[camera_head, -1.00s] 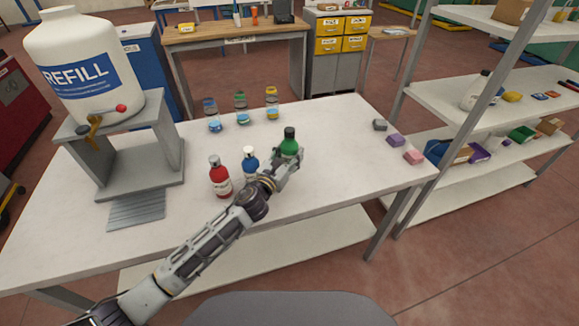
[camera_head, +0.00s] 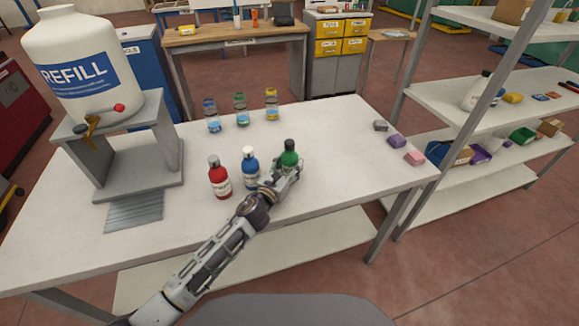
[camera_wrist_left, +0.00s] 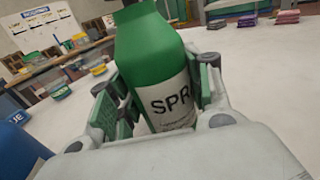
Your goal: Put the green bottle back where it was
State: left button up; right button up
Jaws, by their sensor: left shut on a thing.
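The green bottle (camera_head: 289,156) with a dark cap is upright at the right end of a row on the white table. My left gripper (camera_head: 287,174) is shut around its lower body from the front. In the left wrist view the green bottle (camera_wrist_left: 152,60), with a white label reading "SPR", stands between the two fingers of the left gripper (camera_wrist_left: 158,100). Its base is hidden by the gripper, so I cannot tell whether it touches the table (camera_head: 330,150). My right gripper is not in view.
The blue bottle (camera_head: 250,167) stands just left of the green one, and the red bottle (camera_head: 219,178) further left. Several small jars (camera_head: 241,110) stand behind. A refill tank (camera_head: 80,65) on a grey stand is at left. Coloured blocks (camera_head: 397,141) lie at right. Table space between is clear.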

pick_arm(q)
jog(key=shift+f, duration=0.15)
dwell(0.3)
jog(key=o, duration=1.4)
jog(key=shift+s+a, duration=0.3)
jog(key=shift+s, duration=0.2)
jog(key=shift+b+v, duration=0.5)
jog(key=shift+v, duration=5)
